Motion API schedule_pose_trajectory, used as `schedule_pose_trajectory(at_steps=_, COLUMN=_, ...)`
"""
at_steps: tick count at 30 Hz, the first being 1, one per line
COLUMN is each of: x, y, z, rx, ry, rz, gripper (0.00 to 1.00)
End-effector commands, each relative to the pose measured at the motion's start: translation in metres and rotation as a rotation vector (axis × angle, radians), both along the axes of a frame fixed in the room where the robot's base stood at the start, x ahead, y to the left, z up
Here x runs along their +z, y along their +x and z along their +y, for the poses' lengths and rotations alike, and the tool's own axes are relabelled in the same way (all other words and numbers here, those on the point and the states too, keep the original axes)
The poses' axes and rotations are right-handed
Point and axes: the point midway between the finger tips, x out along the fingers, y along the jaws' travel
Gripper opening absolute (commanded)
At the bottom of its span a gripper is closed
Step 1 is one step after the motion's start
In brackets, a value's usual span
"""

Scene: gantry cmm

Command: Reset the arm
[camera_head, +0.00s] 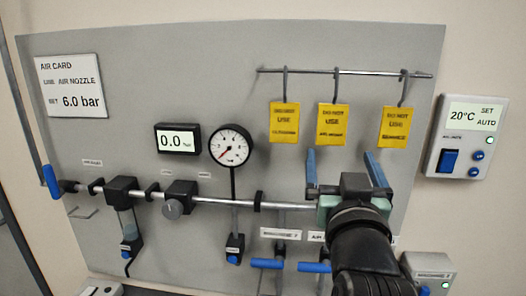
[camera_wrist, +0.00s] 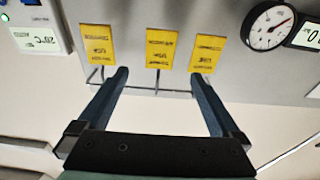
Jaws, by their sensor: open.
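My gripper (camera_head: 342,170) is raised in front of the grey panel (camera_head: 225,60), at the lower right in the head view. Its two blue fingers are spread apart with nothing between them. In the wrist view my gripper (camera_wrist: 162,90) also shows open and empty, with the yellow tags beyond the fingers. My arm comes up from the bottom right and hides part of the pipe and the labels behind it.
Yellow "do not use" tags (camera_head: 284,122) hang from a rail (camera_head: 345,72). A gauge (camera_head: 231,145), a 0.0 display (camera_head: 177,139) and a pipe (camera_head: 225,203) with a knob (camera_head: 174,208) and blue-handled valves (camera_head: 267,263) are on the panel. A thermostat (camera_head: 466,137) is at right.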

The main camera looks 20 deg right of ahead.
Motion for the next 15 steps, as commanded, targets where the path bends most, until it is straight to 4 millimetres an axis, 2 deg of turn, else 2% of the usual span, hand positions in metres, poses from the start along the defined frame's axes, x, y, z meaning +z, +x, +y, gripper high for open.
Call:
schedule_pose_trajectory(at_steps=5, x=0.002, y=0.001, z=0.004, rx=0.007, ry=-0.004, rz=-0.007, gripper=1.00)
schedule_pose_trajectory(at_steps=8, x=0.019, y=0.004, z=0.034, rx=0.054, ry=-0.036, rz=-0.061, gripper=1.00)
schedule_pose_trajectory(at_steps=11, x=0.049, y=0.003, z=0.087, rx=0.139, ry=-0.084, rz=-0.163, gripper=1.00)
schedule_pose_trajectory(at_steps=15, x=0.095, y=-0.018, z=0.174, rx=0.285, ry=-0.144, rz=-0.344, gripper=1.00)
